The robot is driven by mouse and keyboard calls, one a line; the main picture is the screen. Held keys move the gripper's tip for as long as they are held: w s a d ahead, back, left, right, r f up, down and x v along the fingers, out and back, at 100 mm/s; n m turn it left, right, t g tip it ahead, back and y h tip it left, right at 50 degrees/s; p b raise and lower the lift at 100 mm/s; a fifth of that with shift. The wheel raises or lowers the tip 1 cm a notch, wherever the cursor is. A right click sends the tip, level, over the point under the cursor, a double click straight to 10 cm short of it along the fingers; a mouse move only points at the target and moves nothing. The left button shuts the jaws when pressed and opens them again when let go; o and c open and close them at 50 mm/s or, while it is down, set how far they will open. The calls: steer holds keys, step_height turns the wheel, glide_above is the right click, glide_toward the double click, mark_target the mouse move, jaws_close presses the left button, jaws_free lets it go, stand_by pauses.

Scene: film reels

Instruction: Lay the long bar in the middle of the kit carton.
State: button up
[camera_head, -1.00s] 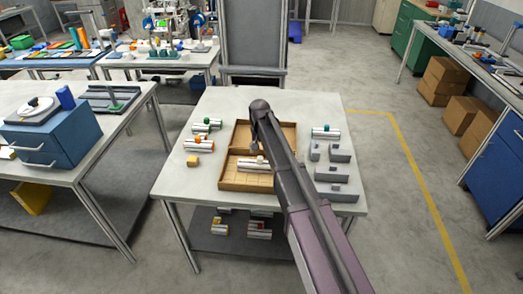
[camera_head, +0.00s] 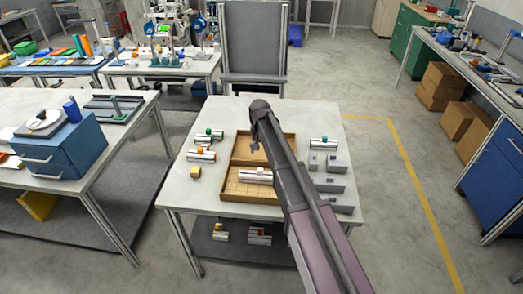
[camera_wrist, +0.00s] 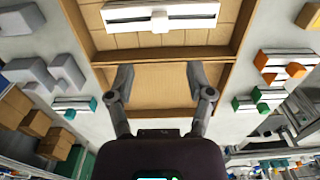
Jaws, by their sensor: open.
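The long bar (camera_head: 257,175) is white with a small raised knob in its middle. A divider (camera_wrist: 165,53) separates that compartment from the empty far one. My gripper (camera_wrist: 160,78) is open and empty, its two fingers apart over the far compartment and clear of the bar. In the head view my gripper (camera_head: 255,148) hangs over the carton, and my arm hides the carton's right part.
Left of the carton are white bars with green (camera_head: 208,135) and orange (camera_head: 201,155) pieces and a yellow block (camera_head: 195,173). The table's front left is clear.

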stand_by(0.7)
steer(key=s+d, duration=2.3)
steer(key=s, duration=0.2)
steer(key=shift+s+d, duration=0.3)
steer(key=shift+s, duration=0.1)
